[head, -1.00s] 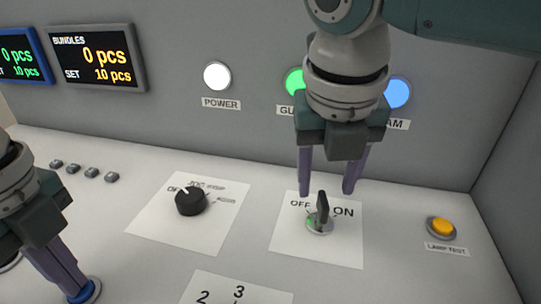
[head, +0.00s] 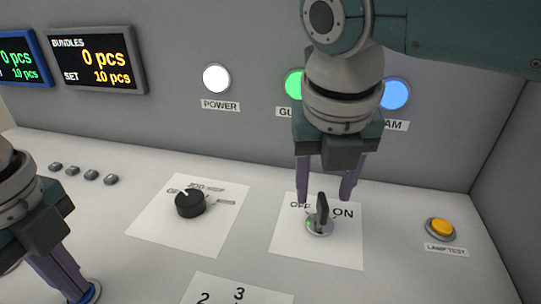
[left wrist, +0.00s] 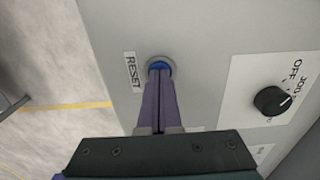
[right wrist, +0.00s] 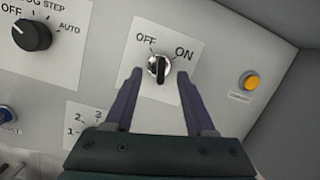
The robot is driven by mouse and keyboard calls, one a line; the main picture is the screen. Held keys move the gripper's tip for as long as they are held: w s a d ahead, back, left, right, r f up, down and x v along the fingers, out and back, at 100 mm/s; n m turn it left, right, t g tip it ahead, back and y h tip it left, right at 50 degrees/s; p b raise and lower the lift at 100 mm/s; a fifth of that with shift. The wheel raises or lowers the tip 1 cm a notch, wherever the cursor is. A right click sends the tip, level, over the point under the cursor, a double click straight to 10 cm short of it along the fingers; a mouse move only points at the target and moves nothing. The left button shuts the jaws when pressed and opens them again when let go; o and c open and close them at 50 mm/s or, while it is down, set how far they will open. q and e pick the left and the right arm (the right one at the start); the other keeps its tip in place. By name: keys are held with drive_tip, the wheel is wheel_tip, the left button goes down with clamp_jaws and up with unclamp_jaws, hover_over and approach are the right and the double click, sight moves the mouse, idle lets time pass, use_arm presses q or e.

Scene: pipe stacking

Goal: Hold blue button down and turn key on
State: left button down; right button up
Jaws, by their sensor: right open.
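The blue button (left wrist: 152,66), labelled RESET, is at the lower left of the panel in the head view (head: 96,291). My left gripper (left wrist: 160,73) has its fingers together, with the tips at the button's face and covering most of it. How far the button is pressed I cannot tell. The dark key (head: 322,208) stands in a round silver lock on a white plate with OFF and ON labels; it also shows in the right wrist view (right wrist: 160,70). My right gripper (head: 325,199) is open, pointing down, its fingertips on either side of the key and apart from it.
A black selector knob (head: 190,202) is left of the key plate. An orange lamp test button (head: 440,228) is to the right. Lamps and counter displays (head: 95,58) sit on the upright back panel. A side wall closes the right end.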

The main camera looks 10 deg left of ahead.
sight(321, 201)
drive_tip(key=shift+x, duration=2.05)
drive_tip(key=shift+s+a, duration=0.15)
clamp_jaws()
unclamp_jaws()
